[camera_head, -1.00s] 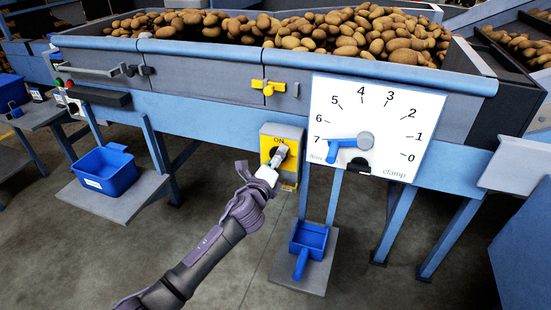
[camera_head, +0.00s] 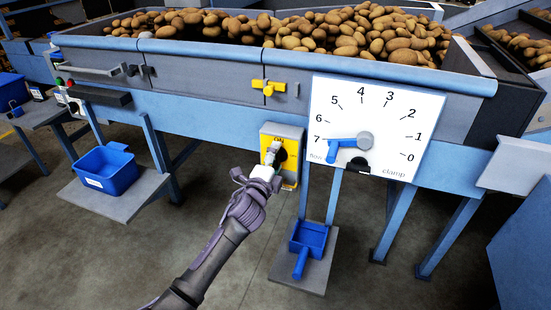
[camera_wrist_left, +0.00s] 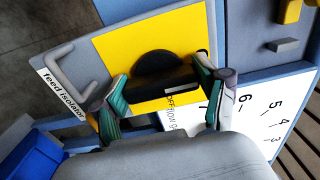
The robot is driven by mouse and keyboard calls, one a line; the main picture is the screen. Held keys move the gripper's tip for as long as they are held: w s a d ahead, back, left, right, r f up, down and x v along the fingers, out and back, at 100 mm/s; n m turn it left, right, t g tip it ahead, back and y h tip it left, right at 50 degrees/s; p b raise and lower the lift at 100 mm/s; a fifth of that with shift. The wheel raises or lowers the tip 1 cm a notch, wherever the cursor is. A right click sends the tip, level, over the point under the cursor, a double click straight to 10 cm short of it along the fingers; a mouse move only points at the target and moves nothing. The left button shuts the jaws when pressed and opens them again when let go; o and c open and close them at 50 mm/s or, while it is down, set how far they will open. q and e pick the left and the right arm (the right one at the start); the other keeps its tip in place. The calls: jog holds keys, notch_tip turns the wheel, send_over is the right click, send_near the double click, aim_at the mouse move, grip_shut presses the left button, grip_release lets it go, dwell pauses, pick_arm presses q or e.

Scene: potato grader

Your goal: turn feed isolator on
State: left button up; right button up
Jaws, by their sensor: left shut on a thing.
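The feed isolator (camera_head: 292,170) is a grey box with a yellow face on the blue frame of the grader, below the hopper. In the left wrist view, its label reads "feed isolator" (camera_wrist_left: 63,94) and its yellow face (camera_wrist_left: 120,48) carries a round black knob (camera_wrist_left: 158,64) with a bar handle. My left gripper (camera_head: 273,155) is at the isolator's face and hides much of the knob in the head view. In the left wrist view, the green-padded fingers of my left gripper (camera_wrist_left: 163,88) stand at both ends of the bar handle, shut on it. My right gripper is out of view.
A white dial board (camera_head: 400,125) with a blue pointer (camera_head: 333,150) is close to the right. A yellow valve handle (camera_head: 268,86) is above. A blue scoop (camera_head: 308,238) lies on a low plate below. A blue bin (camera_head: 105,172) stands at the left.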

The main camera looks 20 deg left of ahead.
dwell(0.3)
pick_arm(q)
jog(key=o, duration=1.2)
jog(key=shift+c, duration=0.2)
jog(key=s, duration=1.2)
jog(key=shift+a, duration=0.2)
jog(key=shift+f, duration=0.1)
